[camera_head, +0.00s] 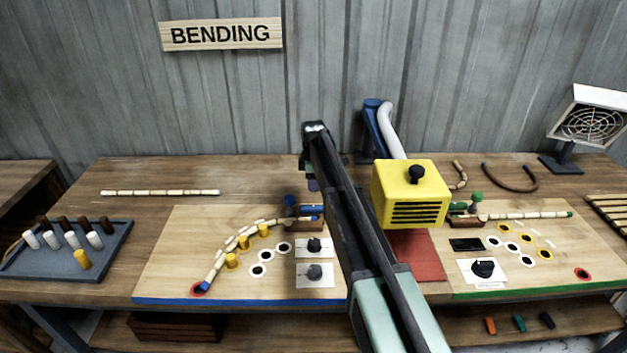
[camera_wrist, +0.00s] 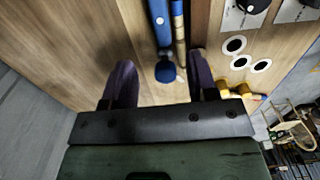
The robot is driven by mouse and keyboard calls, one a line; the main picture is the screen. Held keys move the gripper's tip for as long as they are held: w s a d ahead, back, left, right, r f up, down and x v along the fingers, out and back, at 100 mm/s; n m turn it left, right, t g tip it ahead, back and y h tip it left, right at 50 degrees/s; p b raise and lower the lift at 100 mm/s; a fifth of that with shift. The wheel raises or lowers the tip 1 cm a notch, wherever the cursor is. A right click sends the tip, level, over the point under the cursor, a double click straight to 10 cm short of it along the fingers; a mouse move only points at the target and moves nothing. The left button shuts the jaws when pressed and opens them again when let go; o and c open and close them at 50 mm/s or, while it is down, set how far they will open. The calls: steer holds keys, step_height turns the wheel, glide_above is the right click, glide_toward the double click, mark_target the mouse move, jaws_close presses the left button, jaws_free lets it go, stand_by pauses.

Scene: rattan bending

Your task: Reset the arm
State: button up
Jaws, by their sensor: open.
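My gripper (camera_wrist: 161,64) is open in the wrist view, its two dark purple fingers apart with nothing held between them. A blue clamp knob (camera_wrist: 166,72) shows in the gap between the fingers; I cannot tell the height between them. In the head view, my arm reaches over the bench and mostly hides my gripper, near the blue clamp (camera_head: 291,201) of the left board. A rattan strip (camera_head: 217,267) with blue ends curves along several yellow pegs (camera_head: 231,261) on the left board (camera_head: 170,270). Its lower end lies at a red ring (camera_head: 200,288).
A yellow heater box (camera_head: 408,197) stands right of my arm, with a white hose behind it. The right board (camera_head: 520,280) holds a straight rattan strip (camera_head: 525,215) with a green end. A peg tray (camera_head: 75,268) is at left, a fan (camera_head: 590,122) at back right.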

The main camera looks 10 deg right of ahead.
steer(key=s+m, duration=1.6)
steer(key=s, duration=2.2)
